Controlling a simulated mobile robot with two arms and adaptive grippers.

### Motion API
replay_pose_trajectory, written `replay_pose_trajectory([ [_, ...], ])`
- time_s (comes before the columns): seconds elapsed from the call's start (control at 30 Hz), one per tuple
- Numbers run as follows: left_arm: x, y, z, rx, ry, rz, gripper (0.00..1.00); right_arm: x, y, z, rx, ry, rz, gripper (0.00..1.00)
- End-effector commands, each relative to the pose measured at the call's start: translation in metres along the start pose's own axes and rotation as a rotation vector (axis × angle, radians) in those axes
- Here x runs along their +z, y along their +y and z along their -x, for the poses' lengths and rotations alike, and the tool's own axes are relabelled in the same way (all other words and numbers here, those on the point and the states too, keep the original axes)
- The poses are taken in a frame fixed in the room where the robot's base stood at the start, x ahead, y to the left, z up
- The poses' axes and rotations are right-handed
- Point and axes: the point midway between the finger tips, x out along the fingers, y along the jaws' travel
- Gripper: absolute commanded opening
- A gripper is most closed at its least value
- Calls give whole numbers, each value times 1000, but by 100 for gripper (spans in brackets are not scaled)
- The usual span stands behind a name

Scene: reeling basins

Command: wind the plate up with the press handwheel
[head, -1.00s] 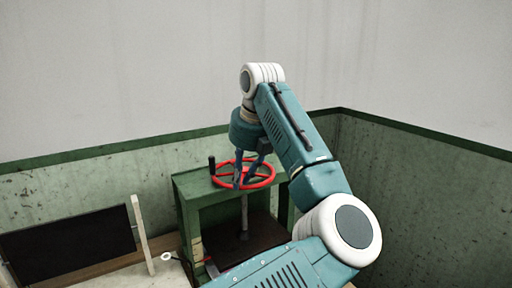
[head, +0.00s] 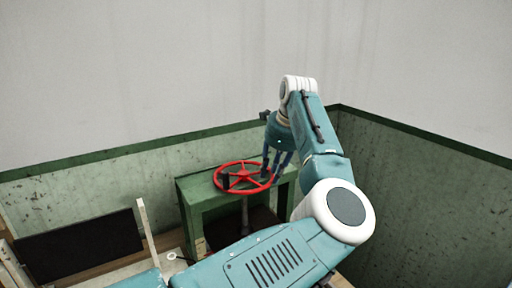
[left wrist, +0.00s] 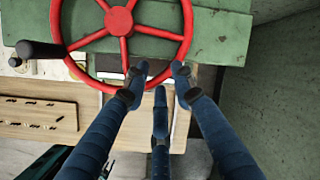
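The press is a green frame (head: 194,198) in the corner, with a red spoked handwheel (head: 241,176) on top and a dark upright handle on its rim, at the front left. A screw runs down from the wheel to a dark plate (head: 262,222) inside the frame, partly hidden by my arm. My left gripper (head: 270,174) points down at the wheel's right side. My right gripper is out of view.
A dark panel (head: 80,238) and a pale upright post (head: 147,232) stand left of the press. A small white ring (head: 171,256) lies on the table near the post. Walls close in behind and right of the press.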

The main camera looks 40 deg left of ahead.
Motion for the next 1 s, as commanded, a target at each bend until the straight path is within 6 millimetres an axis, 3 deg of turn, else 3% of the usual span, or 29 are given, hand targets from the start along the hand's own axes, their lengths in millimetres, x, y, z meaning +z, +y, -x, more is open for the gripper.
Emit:
replay_pose_trajectory([
  [0.03,3,-7,4,1,-1,53,25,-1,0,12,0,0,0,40],
  [0.6,24,-58,-15,3,0,742,25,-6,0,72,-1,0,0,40],
  [1.0,56,-78,-33,4,2,1246,25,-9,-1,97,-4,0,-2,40],
])
